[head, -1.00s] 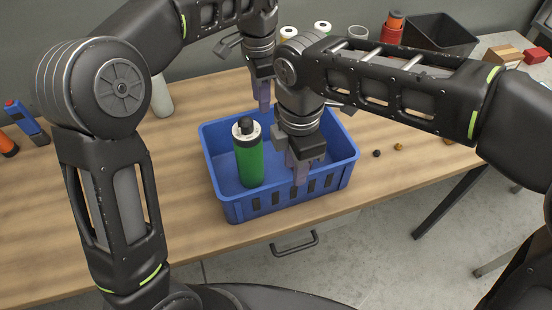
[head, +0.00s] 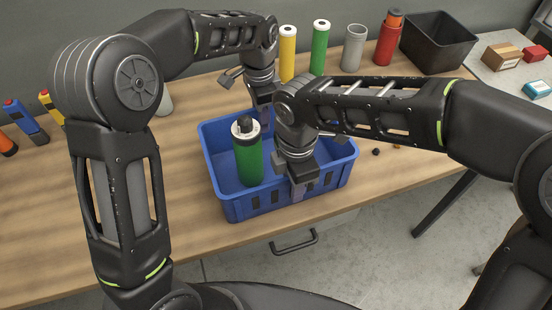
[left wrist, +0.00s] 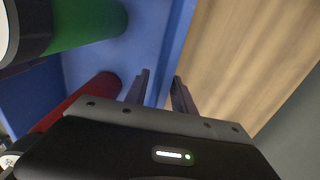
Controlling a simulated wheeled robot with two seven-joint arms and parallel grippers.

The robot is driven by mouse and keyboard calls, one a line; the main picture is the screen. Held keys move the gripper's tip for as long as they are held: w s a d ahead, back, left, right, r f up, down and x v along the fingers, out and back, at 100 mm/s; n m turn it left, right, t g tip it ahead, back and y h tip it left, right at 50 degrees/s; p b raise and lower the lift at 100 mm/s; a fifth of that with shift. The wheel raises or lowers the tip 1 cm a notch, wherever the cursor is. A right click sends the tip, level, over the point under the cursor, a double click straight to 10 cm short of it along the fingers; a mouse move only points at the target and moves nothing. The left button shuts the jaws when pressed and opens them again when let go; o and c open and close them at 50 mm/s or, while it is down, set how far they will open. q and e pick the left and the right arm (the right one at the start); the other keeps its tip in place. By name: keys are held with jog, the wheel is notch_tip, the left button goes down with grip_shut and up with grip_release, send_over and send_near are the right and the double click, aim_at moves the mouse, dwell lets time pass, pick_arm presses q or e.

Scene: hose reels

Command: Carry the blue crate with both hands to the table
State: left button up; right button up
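The blue crate (head: 235,209) stands upright on the wooden table (head: 110,225), near its front edge. A green bottle (head: 248,165) with a dark cap stands in it. The left wrist view also shows a red cylinder (left wrist: 88,98) beside the green bottle. My left gripper (head: 263,112) is at the crate's back wall. In the left wrist view its fingers (left wrist: 158,92) are apart, one on each side of the wall. My right gripper (head: 298,188) is at the front wall, with a finger showing outside it. Its other finger is hidden, so its grip is unclear.
Behind the crate stand a yellow canister (head: 288,54), a green canister (head: 319,48), a grey cup (head: 354,46), a red canister (head: 388,40) and a black bin (head: 438,42). A second, pale table (head: 498,82) with small boxes is at right.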

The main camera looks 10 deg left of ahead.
pick_arm(q)
grip_shut()
pick_arm(e)
grip_shut()
pick_arm(q)
jog(key=shift+r, duration=0.1)
pick_arm(e)
jog(key=shift+r, duration=0.1)
dwell(0.8)
